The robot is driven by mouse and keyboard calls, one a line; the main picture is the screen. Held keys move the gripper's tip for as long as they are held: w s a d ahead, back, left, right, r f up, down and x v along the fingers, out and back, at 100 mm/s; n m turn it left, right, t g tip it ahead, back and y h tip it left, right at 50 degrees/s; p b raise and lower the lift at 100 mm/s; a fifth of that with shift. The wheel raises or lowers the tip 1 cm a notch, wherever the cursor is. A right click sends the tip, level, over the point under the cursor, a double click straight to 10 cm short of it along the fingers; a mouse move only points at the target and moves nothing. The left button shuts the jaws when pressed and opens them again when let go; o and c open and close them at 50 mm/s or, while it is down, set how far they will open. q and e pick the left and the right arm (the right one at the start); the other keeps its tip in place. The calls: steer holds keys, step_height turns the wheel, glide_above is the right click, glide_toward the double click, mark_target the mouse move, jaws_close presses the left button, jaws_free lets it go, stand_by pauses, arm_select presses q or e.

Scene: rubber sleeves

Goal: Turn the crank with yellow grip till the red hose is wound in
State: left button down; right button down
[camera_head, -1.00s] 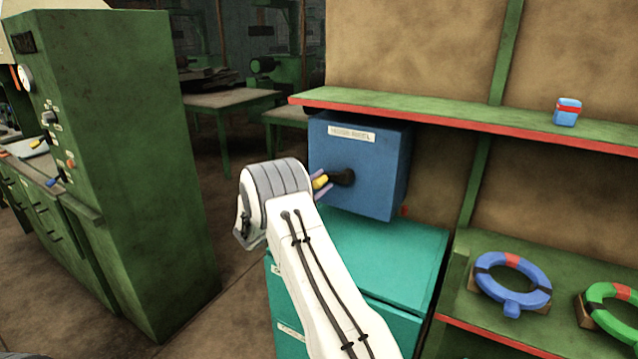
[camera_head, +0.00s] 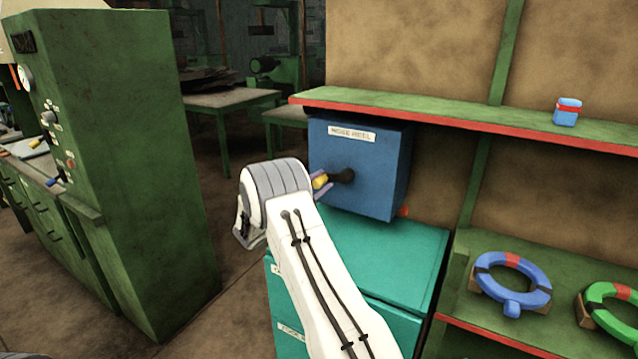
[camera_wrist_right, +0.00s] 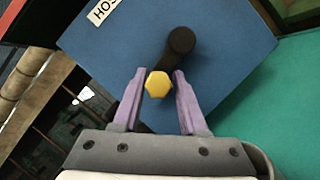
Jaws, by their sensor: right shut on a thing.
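The blue hose reel box (camera_head: 375,185) with a white "HOSE REEL" label hangs under the green shelf. It also fills much of the right wrist view (camera_wrist_right: 225,45). Its black crank (camera_head: 343,176) sticks out of the front face, and the yellow grip (camera_head: 320,182) is at the crank's outer end. In the right wrist view the yellow grip (camera_wrist_right: 158,84) sits between the two purple fingers of my right gripper (camera_wrist_right: 154,88), which is shut on it. A small red piece (camera_head: 404,211), perhaps the hose end, shows at the box's lower right side. My left gripper is out of view.
A teal cabinet (camera_head: 400,250) stands just below the box. The green shelf (camera_head: 460,119) with a red edge runs above it. A blue ring (camera_head: 484,287) and a green ring (camera_head: 604,318) lie at right. A tall green machine cabinet (camera_head: 130,170) stands at left.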

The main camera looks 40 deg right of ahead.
mark_target(331, 161)
steer(key=shift+w+r+m+b, duration=0.15)
steer(key=shift+r+m+b, duration=0.35)
steer(key=shift+b, duration=0.25)
steer(key=shift+s+d+r+m+g+y+b, duration=0.2)
steer(key=shift+s+r+m+y+b, duration=0.55)
steer(key=shift+m+b, duration=1.75)
steer(key=shift+s+d+r+m+g+y+b, duration=0.25)
steer(key=shift+r+m+y+b, duration=1.1)
steer(key=shift+b, duration=1.7)
steer(key=shift+s+d+r+m+g+y+b, duration=0.15)
steer(key=shift+s+r+m+y+b, duration=0.7)
steer(key=shift+m+b, duration=1.95)
steer(key=shift+w+d+r+h, duration=0.1)
steer(key=shift+w+r+h, duration=0.1)
steer(key=shift+r+h, duration=0.15)
steer(key=c, duration=0.6)
jaws_free()
steer(key=shift+o, duration=0.2)
steer(key=shift+f, duration=0.2)
steer(key=shift+w+f, duration=0.1)
